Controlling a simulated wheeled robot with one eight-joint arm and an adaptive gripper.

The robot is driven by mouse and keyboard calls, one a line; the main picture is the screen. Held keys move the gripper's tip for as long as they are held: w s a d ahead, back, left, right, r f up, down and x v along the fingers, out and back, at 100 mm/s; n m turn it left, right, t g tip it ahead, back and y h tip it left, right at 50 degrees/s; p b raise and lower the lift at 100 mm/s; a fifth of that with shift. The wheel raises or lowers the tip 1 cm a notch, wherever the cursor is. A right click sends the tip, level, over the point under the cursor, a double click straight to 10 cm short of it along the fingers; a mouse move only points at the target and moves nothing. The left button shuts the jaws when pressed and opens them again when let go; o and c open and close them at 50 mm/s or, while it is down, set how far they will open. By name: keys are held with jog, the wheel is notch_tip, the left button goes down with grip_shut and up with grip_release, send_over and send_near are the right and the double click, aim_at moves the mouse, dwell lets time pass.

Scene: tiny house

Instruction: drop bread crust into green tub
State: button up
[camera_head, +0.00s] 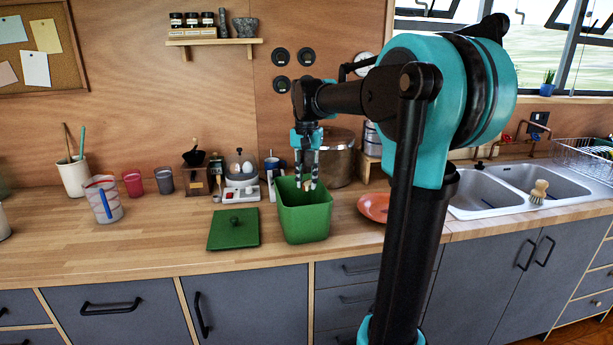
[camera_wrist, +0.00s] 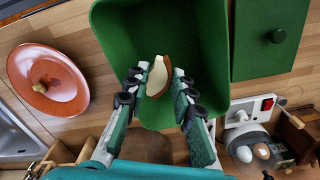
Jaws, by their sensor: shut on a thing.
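The green tub (camera_head: 303,216) stands open on the wooden counter. My gripper (camera_head: 307,184) points down over the tub's mouth at its back part. In the wrist view my gripper (camera_wrist: 158,84) is shut on the bread crust (camera_wrist: 157,76), a small piece with a pale face and a brown edge. The crust is seen against the inside of the green tub (camera_wrist: 110,30). In the head view the crust is small and mostly hidden between the fingers. I cannot tell exactly how far it is above the tub's floor.
A green lid (camera_head: 233,229) lies flat left of the tub. An orange plate (camera_head: 374,207) with a small lump on it in the wrist view (camera_wrist: 47,78) is to the right. An egg cooker (camera_head: 241,174) and a large pot (camera_head: 337,160) stand behind.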

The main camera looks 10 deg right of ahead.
aim_at(307, 183)
jog(key=o, duration=0.8)
jog(key=shift+r, duration=0.1)
notch_tip(307, 183, up, 12)
jog(key=shift+f, duration=0.1)
jog(key=shift+s, duration=0.1)
